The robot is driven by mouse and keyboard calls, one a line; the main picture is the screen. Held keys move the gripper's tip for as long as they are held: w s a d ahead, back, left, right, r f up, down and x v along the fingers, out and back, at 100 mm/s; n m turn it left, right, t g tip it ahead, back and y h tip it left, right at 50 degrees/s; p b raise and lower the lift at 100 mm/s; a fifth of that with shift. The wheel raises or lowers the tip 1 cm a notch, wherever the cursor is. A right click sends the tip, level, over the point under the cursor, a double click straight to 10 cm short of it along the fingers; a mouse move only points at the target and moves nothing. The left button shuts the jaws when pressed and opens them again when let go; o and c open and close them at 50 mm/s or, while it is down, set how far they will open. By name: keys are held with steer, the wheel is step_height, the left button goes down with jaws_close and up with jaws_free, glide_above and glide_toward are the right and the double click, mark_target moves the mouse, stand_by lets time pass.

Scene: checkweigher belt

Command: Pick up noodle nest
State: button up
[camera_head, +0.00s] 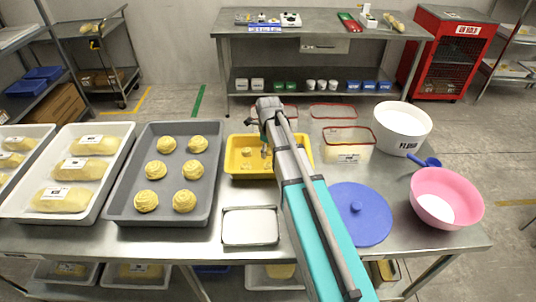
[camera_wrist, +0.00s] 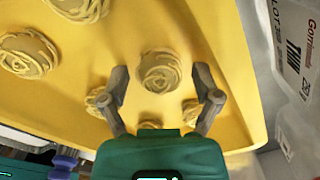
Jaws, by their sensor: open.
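A pale yellow noodle nest (camera_wrist: 160,70) lies in the yellow tray (camera_head: 237,168), which also fills much of the wrist view (camera_wrist: 130,25). My gripper (camera_wrist: 162,78) is open, one finger on each side of this nest in the wrist view. Neither finger clearly touches it, and its height above the tray floor is hard to judge. Several other nests lie around it, some partly hidden behind the fingers and the gripper body. In the head view my gripper (camera_head: 266,150) hangs over the yellow tray, and my arm hides the tray's right part.
A dark grey tray (camera_head: 165,216) of larger coiled pieces stands left of the yellow tray. A small scale plate (camera_head: 250,226) is in front. A clear red-rimmed box (camera_head: 347,146), a blue lid (camera_head: 358,212), a white tub (camera_head: 402,127) and a pink bowl (camera_head: 446,197) stand right.

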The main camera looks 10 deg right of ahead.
mark_target(269, 148)
stand_by(0.5)
steer(key=c, duration=0.7)
steer(key=shift+o, duration=0.2)
steer(key=shift+r, duration=0.1)
step_height(269, 148, up, 3)
steer(key=p, duration=0.3)
steer(key=shift+r, duration=0.1)
steer(key=s+r+p, duration=0.4)
steer(key=s+a+r+p, duration=0.1)
steer(key=s+r+p, duration=0.1)
steer(key=p, duration=0.1)
steer(key=shift+r, duration=0.3)
steer(key=s+a+r+p, duration=0.1)
steer(key=s+r+p, duration=0.2)
steer(key=s, duration=0.4)
steer(key=shift+s+a, duration=0.35)
steer(key=shift+s, duration=0.05)
